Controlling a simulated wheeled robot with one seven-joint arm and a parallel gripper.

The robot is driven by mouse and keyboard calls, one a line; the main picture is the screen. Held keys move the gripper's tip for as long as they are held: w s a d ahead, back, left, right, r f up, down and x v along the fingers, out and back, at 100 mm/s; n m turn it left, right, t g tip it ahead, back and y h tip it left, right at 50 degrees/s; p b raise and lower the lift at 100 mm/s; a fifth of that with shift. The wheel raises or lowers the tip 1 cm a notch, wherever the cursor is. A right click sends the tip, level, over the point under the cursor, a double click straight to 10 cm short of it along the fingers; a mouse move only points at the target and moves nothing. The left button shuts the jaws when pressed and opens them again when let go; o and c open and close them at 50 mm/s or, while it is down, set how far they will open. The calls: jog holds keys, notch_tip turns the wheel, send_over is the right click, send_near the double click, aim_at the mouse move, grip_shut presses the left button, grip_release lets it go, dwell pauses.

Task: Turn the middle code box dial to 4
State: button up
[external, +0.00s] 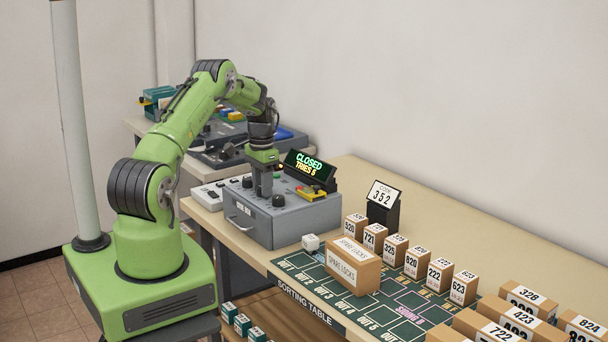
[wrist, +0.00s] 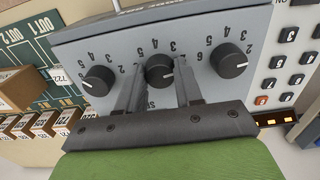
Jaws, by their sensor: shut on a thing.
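The grey code box (external: 290,225) stands on the table with a drawer handle on its front. Its top shows three black dials in the wrist view, where the printed numbers are upside down. My gripper (external: 264,192) points straight down over the box top. Its two fingers are closed on the middle dial (wrist: 160,70), one on each side. The white mark on that dial is partly in view, but I cannot tell which number it points to. The other dials, one at picture left (wrist: 97,80) and one at picture right (wrist: 229,61), are untouched.
A display (external: 310,166) on the box reads CLOSED with a tries count. A code card (external: 384,195) reads 352. A keypad (wrist: 294,55) sits beside the box. Small numbered boxes and a spare locks box (external: 354,264) stand on the green sorting mat to the right.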

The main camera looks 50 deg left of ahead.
jog(key=n+b, duration=0.1)
jog(key=n, duration=0.2)
jog(key=shift+n, duration=0.4)
jog(key=n+b, duration=0.1)
jog(key=n, duration=0.3)
jog(key=shift+n+b, duration=0.3)
jog(key=shift+b, duration=0.05)
jog(key=n+b, duration=0.1)
jog(key=n, duration=0.3)
jog(key=shift+n, duration=1.6)
jog(key=shift+b, duration=0.3)
jog(key=o, duration=1)
jog(key=shift+o, duration=0.2)
